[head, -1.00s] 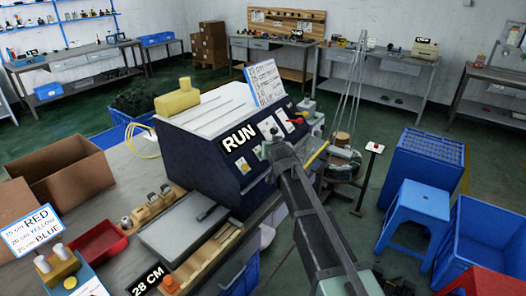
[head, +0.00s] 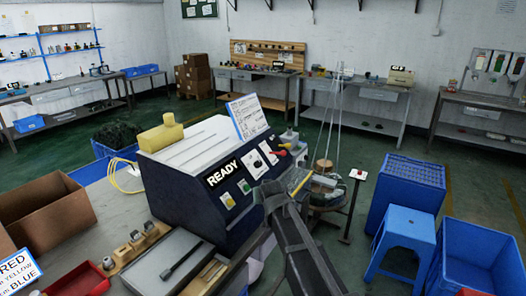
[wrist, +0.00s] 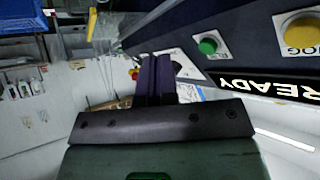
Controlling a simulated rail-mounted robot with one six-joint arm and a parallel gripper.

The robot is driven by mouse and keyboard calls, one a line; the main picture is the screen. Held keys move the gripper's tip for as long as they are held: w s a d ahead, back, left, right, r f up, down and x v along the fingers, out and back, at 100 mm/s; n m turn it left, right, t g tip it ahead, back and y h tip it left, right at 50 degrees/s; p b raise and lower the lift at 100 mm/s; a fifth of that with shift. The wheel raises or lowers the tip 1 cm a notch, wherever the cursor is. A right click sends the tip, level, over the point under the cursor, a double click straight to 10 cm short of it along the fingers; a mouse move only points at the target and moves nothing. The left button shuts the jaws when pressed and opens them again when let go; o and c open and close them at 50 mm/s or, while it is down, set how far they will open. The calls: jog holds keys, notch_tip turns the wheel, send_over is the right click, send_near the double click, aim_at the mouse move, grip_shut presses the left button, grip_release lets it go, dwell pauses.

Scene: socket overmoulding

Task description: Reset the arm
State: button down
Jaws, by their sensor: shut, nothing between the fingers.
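My gripper is in the wrist view (wrist: 155,78), its two dark fingers pressed together with nothing between them. In the head view my arm reaches up from the bottom toward the front right of the dark blue machine (head: 215,200), and its fingertips are hard to make out there. The machine's display (head: 223,173) reads READY. In the wrist view the READY strip (wrist: 268,90), a green button (wrist: 208,46) and a yellow button (wrist: 300,30) lie to the right of the fingers, apart from them.
A grey tray (head: 165,262) with a dark tool lies in front of the machine. A cardboard box (head: 45,208) stands at left. A blue stool (head: 405,235) and blue crates (head: 485,255) stand on the floor at right. A red-button post (head: 357,175) stands behind my arm.

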jog(key=s+d+f+g, duration=0.2)
jog(key=s+d+g, duration=0.1)
jog(key=s+d, duration=0.4)
jog(key=s+d+f+m+g+h, duration=0.1)
jog(key=s+d+f+g, duration=0.1)
jog(key=s+d, duration=0.5)
jog(key=s+d+f+m+g, duration=0.1)
jog(key=s+d+g, duration=0.4)
jog(key=s, duration=1.2)
jog(key=shift+d+f+h, duration=0.4)
jog(key=shift+d+f, duration=0.35)
jog(key=shift+d, duration=0.15)
